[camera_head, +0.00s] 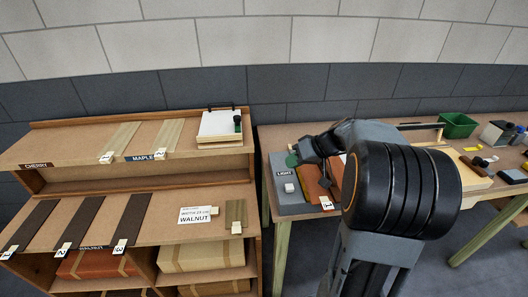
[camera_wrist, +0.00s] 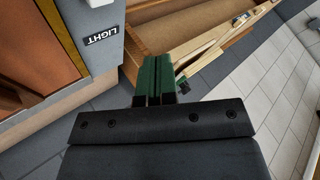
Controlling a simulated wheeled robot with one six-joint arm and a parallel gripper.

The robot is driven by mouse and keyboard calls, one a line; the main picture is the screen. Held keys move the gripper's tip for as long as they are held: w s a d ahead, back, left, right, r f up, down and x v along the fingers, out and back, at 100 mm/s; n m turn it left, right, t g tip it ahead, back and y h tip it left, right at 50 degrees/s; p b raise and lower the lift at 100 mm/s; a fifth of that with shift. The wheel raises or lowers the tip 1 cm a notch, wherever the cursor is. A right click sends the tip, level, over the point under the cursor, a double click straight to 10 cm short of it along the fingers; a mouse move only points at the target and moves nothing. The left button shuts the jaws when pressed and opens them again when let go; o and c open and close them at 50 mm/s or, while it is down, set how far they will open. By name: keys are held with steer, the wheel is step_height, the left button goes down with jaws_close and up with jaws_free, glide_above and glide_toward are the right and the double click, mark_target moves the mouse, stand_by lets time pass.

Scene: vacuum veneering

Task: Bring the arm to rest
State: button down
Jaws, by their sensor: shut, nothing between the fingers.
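My gripper (camera_wrist: 154,82) shows in the wrist view with its green fingers together and nothing between them. In the head view my gripper (camera_head: 292,160) is partly visible at the left end of my folded arm, above the grey box labelled LIGHT (camera_head: 289,193) at the table's left end. The same grey box (camera_wrist: 62,14) shows at the upper left of the wrist view. My dark arm covers the middle of the table in the head view.
A shelf unit (camera_head: 150,232) with veneer strips stands left, with a gap before the table (camera_head: 432,136). A white-topped board (camera_head: 218,123) lies on its top shelf. A green bin (camera_head: 458,125) and small tools are at the table's right.

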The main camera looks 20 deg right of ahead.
steer(key=shift+s+d+f+m, duration=0.1)
steer(key=shift+d+f+m, duration=0.15)
steer(key=shift+m, duration=0.55)
steer(key=s+f+m+g+h, duration=0.1)
steer(key=s+f+m, duration=0.1)
steer(key=s+f, duration=0.1)
steer(key=shift+s+f+m+g+h, duration=0.25)
steer(key=shift+s+m+g+h, duration=0.05)
steer(key=shift+m+g+h, duration=0.1)
steer(key=s+a+r+n+h, duration=0.2)
steer(key=s+a+h, duration=0.3)
steer(key=s+a, duration=0.5)
steer(key=shift+s+a+r+n+h, duration=0.2)
steer(key=shift+s+a+n+h, duration=0.15)
steer(key=shift+s, duration=0.9)
